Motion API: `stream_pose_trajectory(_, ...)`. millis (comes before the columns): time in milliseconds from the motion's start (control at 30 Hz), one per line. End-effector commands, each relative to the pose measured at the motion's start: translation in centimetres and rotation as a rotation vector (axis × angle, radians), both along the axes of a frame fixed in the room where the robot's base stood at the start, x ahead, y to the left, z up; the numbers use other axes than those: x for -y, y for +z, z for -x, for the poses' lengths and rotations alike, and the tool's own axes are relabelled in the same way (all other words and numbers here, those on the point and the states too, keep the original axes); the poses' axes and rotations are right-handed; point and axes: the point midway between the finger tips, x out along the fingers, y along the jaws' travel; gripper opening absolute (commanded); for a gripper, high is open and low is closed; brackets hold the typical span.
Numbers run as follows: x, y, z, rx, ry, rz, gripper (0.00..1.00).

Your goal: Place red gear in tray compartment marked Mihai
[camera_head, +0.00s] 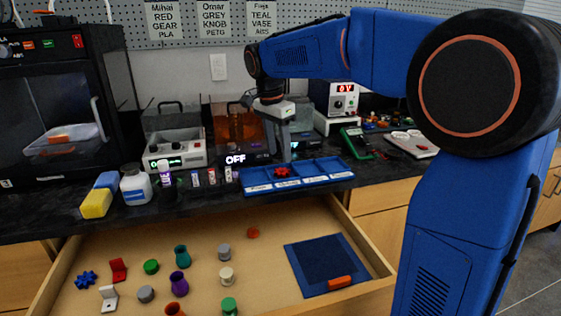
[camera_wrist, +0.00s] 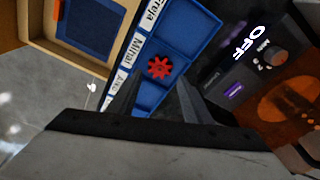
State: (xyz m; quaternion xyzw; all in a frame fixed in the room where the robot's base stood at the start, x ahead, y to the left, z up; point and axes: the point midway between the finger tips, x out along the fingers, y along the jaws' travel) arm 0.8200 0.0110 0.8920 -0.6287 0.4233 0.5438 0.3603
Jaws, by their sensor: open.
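The red gear (camera_head: 282,171) lies in the blue tray (camera_head: 330,180) on the dark counter. In the wrist view, the red gear (camera_wrist: 159,68) is in the compartment beside the label reading Mihai (camera_wrist: 131,50). The tray (camera_wrist: 205,25) also has a compartment beside a label that seems to read Freja. My gripper (camera_head: 286,158) points down above the tray, close over the gear. In the wrist view, my gripper (camera_wrist: 158,98) is open and empty, its fingers apart with the gear showing beyond them. The exact height gap cannot be told.
An open drawer (camera_head: 120,245) below the counter holds several small coloured parts and a blue mat (camera_head: 325,262). Behind the tray stand an orange-windowed machine (camera_head: 235,125) showing OFF and a power supply (camera_head: 340,100). A green meter (camera_head: 357,142) lies right of the tray.

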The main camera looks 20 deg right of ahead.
Motion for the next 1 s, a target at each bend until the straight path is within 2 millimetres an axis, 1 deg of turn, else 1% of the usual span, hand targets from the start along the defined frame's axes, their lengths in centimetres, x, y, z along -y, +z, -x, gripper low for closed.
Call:
stream_pose_trajectory(33,-0.2,1.0,0.0,0.003,0.000,0.000,0.45)
stream_pose_trajectory(100,-0.4,2.3,0.0,0.003,0.000,-0.001,0.45)
stream_pose_trajectory(300,-0.8,5.0,0.2,0.002,0.001,-0.001,0.45)
stream_pose_trajectory(467,-0.9,6.0,0.3,0.001,0.001,0.000,0.45)
stream_pose_trajectory(567,-0.9,6.2,0.3,0.001,0.001,0.000,0.45)
stream_pose_trajectory(667,-0.7,6.2,0.8,0.002,0.014,-0.002,0.45)
stream_pose_trajectory(767,0.0,6.1,2.2,0.010,0.057,-0.008,0.45)
stream_pose_trajectory(867,1.2,5.7,4.7,0.024,0.143,-0.016,0.45)
stream_pose_trajectory(1000,2.9,4.4,8.9,0.048,0.291,-0.024,0.45)
